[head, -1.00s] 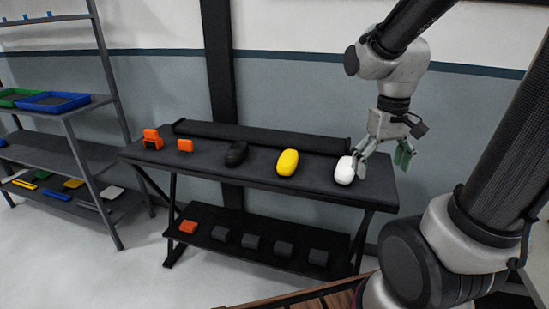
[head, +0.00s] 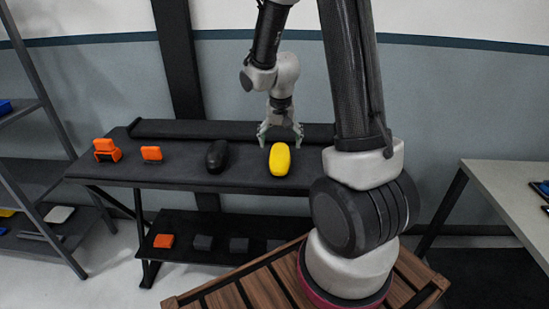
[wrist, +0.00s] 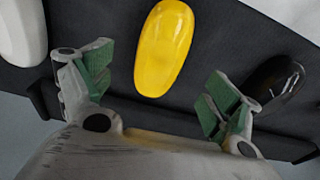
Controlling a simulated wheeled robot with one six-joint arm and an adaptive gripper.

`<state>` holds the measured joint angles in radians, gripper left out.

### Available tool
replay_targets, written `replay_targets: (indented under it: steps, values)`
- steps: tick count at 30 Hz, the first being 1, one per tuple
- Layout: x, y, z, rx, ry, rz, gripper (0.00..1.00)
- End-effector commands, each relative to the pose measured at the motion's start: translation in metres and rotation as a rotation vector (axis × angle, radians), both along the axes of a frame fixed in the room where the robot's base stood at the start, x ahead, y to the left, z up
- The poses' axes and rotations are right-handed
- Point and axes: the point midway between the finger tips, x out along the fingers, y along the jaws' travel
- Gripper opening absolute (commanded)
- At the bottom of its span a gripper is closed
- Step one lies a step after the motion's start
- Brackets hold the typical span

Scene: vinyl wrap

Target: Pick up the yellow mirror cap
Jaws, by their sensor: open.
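The yellow mirror cap (head: 280,159) lies on the black table (head: 330,180), towards its right part in the head view. In the wrist view the yellow cap (wrist: 164,48) lies between and beyond the two fingers. My gripper (head: 280,134) is open and empty, above the table at the far side of the cap. Its green-padded fingers (wrist: 158,98) are spread wide apart. I see no contact with the cap. I cannot tell the exact height above the table.
A black cap (head: 217,156) lies left of the yellow one; a white cap (wrist: 22,32) shows in the wrist view. Orange tools (head: 107,150) and a smaller orange block (head: 152,154) stand further left. A dark roll (head: 190,129) lies along the table's back edge.

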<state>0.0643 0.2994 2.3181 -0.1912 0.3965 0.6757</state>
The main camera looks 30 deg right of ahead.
Motion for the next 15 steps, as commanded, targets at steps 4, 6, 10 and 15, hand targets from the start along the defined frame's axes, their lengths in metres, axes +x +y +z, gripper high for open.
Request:
replay_targets:
  steps: [4, 6, 10, 15]
  values:
    - [0.001, -0.001, -0.015, 0.001, 0.004, -0.012, 0.9]
    - [0.002, -0.002, -0.024, 0.001, 0.005, -0.01, 0.9]
    - [0.007, -0.004, -0.041, 0.002, 0.006, -0.01, 0.9]
    - [0.012, -0.007, -0.067, 0.001, 0.006, -0.01, 0.9]
